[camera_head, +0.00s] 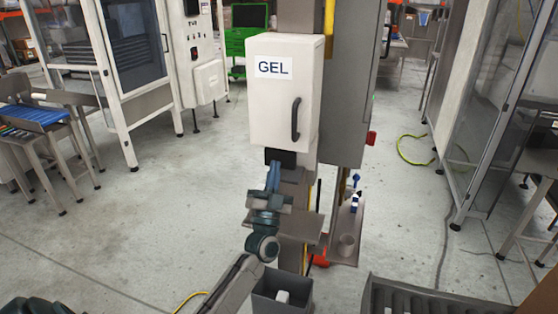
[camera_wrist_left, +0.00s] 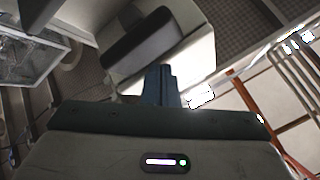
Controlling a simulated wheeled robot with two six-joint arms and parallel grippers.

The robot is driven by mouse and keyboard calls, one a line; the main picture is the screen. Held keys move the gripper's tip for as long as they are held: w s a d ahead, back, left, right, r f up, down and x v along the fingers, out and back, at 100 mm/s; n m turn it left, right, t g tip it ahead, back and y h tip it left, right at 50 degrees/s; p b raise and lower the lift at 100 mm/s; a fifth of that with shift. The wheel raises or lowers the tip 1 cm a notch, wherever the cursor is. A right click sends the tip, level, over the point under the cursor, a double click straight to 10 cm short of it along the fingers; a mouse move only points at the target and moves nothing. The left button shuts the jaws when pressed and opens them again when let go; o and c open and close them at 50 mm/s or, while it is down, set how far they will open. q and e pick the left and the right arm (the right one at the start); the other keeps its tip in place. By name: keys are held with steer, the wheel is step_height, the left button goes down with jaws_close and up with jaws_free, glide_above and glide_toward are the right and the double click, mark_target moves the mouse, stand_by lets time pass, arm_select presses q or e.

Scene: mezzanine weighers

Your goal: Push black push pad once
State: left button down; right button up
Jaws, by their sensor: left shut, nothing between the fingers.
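The black push pad (camera_head: 281,157) sits under the white dispenser box (camera_head: 285,105) marked GEL. My left gripper (camera_head: 273,168) points up at the pad from below and in front, its fingers shut and empty. The fingertips overlap the pad's lower edge in the head view; I cannot tell whether they touch. In the left wrist view the shut fingers (camera_wrist_left: 158,75) stand close to a dark block (camera_wrist_left: 142,42), which looks like the pad, with the pale box behind it. My right gripper is out of view.
A grey tray-like plate (camera_head: 300,226) sticks out from the post below the dispenser. A dark open bin (camera_head: 282,293) stands under it.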

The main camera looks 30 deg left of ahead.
arm_select(q)
steer(key=shift+w+a, duration=0.1)
steer(key=shift+w, duration=0.2)
steer(key=shift+w+a, duration=0.15)
steer(key=shift+w, duration=0.6)
stand_by(0.9)
steer(key=shift+r, duration=0.1)
steer(key=shift+s+p, duration=0.55)
steer(key=shift+s, duration=0.1)
steer(key=shift+s+d, duration=0.25)
steer(key=shift+s, duration=0.25)
